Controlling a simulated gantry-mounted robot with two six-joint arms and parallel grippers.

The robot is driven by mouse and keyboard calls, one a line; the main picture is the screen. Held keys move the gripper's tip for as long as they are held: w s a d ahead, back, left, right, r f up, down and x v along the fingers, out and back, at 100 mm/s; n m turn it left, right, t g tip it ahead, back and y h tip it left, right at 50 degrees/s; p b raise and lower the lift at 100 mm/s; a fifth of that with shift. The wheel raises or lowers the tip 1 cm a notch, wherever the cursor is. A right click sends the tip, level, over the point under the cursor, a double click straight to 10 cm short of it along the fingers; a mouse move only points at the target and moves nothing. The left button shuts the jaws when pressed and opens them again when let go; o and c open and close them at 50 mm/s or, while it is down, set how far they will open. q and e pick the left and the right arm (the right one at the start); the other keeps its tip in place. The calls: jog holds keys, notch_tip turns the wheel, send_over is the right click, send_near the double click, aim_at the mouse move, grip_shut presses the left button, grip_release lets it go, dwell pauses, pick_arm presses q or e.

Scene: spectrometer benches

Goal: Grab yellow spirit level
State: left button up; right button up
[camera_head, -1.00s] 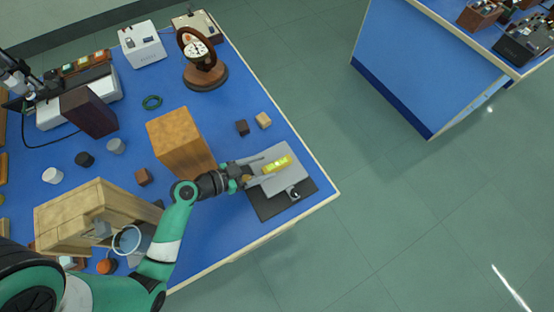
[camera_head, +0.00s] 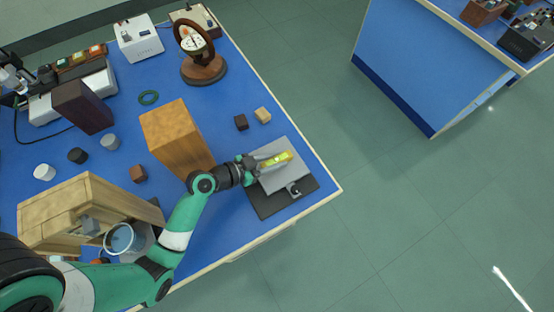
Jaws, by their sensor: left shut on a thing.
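The yellow spirit level (camera_head: 278,159) is a small bar over the grey plate at the right corner of the blue bench. My left gripper (camera_head: 268,160) reaches in from the left and is shut on the level's near end. The far end sticks out past the fingertips. I cannot tell whether the level still touches the plate. My right gripper is not in view.
The grey plate (camera_head: 285,180) lies on a dark base (camera_head: 265,207) near the bench edge. A tall wooden block (camera_head: 177,138) stands left of my wrist. A wooden cabinet (camera_head: 75,212) stands at the lower left.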

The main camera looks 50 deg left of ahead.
aim_at(275, 160)
pick_arm(q)
grip_shut()
jog(key=shift+r+p, duration=0.3)
jog(key=shift+r, duration=0.2)
notch_tip(275, 160, up, 3)
jog(key=shift+p, duration=0.8)
jog(key=s+d+r+p, duration=0.6)
jog(key=s+d+r, duration=0.3)
jog(key=d, duration=0.1)
jog(key=shift+s+d, duration=0.2)
jog(key=shift+s, duration=0.05)
